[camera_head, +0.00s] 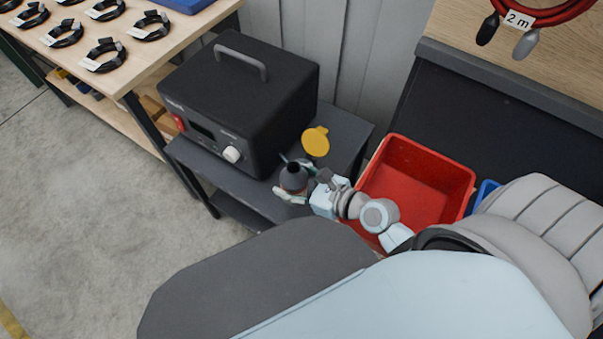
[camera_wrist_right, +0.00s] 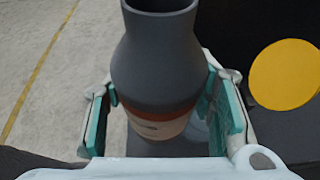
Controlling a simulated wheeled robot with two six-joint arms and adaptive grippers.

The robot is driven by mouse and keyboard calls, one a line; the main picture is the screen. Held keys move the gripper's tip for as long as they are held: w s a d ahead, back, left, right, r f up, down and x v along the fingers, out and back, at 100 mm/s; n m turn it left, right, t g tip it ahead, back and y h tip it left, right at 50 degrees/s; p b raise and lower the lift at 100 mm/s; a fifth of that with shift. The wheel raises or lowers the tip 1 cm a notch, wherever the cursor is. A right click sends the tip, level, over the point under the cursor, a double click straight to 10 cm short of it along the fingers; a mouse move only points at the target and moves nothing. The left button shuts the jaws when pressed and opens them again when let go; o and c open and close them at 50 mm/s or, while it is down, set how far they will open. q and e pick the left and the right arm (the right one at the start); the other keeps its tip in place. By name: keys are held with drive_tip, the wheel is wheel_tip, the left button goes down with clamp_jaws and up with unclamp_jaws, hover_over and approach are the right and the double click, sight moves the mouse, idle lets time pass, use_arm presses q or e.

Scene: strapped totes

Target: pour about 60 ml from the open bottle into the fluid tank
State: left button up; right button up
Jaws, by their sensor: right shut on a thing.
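The open bottle (camera_head: 293,179) is dark grey with a narrow neck and uncovered mouth. It also shows in the wrist view (camera_wrist_right: 157,75), with an orange band and pale label low on its body. It looks about upright. My right gripper (camera_head: 291,187) is shut around its body, with teal finger pads on both sides in the wrist view (camera_wrist_right: 165,112). A black machine (camera_head: 235,105) with a handle and knob stands behind the bottle. A yellow disc (camera_head: 315,141), perhaps the tank's lid, is right of it. No tank opening is visible. My left gripper is not in view.
The machine stands on a dark grey stand (camera_head: 223,184). A red bin (camera_head: 417,180) is right of the gripper, with a blue bin edge (camera_head: 485,191) beyond. A wooden table (camera_head: 120,58) with several coiled cables is at left. Grey floor is clear there.

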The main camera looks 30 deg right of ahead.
sight(287, 203)
drive_tip(key=shift+m+t, duration=0.3)
drive_tip(key=a+f, duration=0.1)
drive_tip(key=s+f, duration=0.1)
drive_tip(key=f, duration=0.1)
drive_tip(key=a+f, duration=0.1)
drive_tip(key=f, duration=0.1)
drive_tip(key=shift+s+a, duration=0.3)
drive_tip(key=shift+s, duration=0.1)
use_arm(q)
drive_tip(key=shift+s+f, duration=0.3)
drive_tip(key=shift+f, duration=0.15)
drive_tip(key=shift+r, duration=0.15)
use_arm(e)
drive_tip(key=shift+w+d, duration=0.1)
